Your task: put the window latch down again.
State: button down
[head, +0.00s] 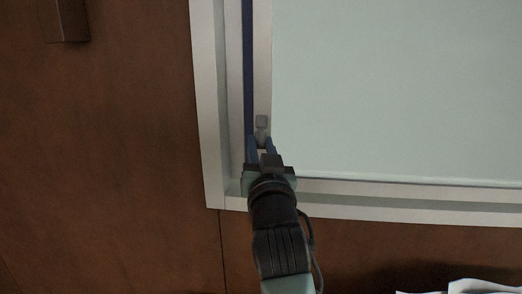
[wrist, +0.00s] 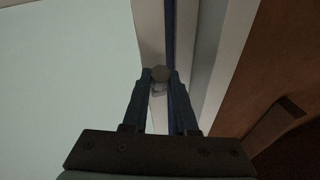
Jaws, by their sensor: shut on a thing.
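The window latch (head: 262,121) is a small grey piece on the left side of the pale window frame, near its lower corner. In the wrist view a rounded grey-brown end of the latch (wrist: 160,73) sits between the fingertips. My gripper (head: 261,141) reaches up from below with its two blue fingers at the lower end of the latch. In the wrist view my gripper (wrist: 160,78) is shut on the latch, one finger on each side. The fingers hide part of the latch's lower end.
The pale green window pane (head: 400,90) fills the right of the head view inside its light frame (head: 209,110). A dark strip (head: 248,60) runs along the frame's left side. Brown wooden panelling (head: 110,150) surrounds it, with a dark block (head: 66,20) at top left. White crumpled shapes (head: 470,286) show at bottom right.

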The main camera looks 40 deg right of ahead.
jog(key=c, duration=0.7)
grip_release()
jog(key=b+v, duration=0.5)
jog(key=v, duration=0.8)
jog(key=shift+w, duration=0.1)
